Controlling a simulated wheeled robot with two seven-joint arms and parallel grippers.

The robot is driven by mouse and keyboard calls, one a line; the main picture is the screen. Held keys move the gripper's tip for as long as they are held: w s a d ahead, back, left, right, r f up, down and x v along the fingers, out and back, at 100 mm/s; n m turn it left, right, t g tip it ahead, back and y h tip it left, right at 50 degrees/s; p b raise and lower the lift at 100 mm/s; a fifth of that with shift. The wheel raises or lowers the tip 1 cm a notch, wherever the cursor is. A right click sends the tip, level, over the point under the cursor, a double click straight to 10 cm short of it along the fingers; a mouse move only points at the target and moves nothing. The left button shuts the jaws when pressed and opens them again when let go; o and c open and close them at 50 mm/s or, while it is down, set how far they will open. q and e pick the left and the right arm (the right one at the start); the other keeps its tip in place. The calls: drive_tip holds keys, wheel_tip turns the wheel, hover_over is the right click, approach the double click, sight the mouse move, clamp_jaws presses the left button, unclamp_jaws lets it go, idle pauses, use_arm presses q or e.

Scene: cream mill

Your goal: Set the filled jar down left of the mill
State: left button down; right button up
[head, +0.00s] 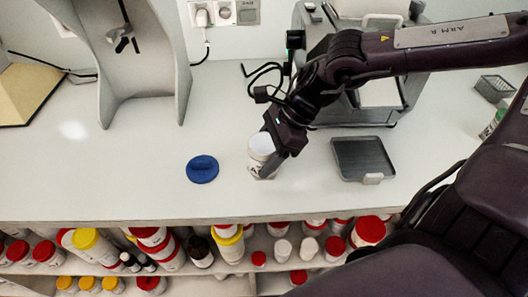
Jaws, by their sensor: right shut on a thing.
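The white jar (261,147) is in my right gripper (272,160), near the front of the white counter and left of the mill. It looks roughly upright; its contents do not show clearly. I cannot tell whether its base touches the counter. The fingers are shut on it and cover its right side. The mill, a grey machine (412,88), stands at the back right, partly hidden behind my right arm. My left gripper is not in view.
A blue lid (202,169) lies left of the jar. A dark grey tray (362,157) lies right of it, before the mill. A grey stand (148,75) is at the back left. Shelves of jars (150,240) sit below the front edge.

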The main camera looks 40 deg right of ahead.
drive_tip(key=o, duration=1)
drive_tip(key=shift+r+p, duration=0.3)
drive_tip(key=shift+p, duration=0.15)
drive_tip(key=v, duration=1.1)
drive_tip(key=shift+s+d+r, duration=0.1)
drive_tip(key=shift+d+r, duration=0.2)
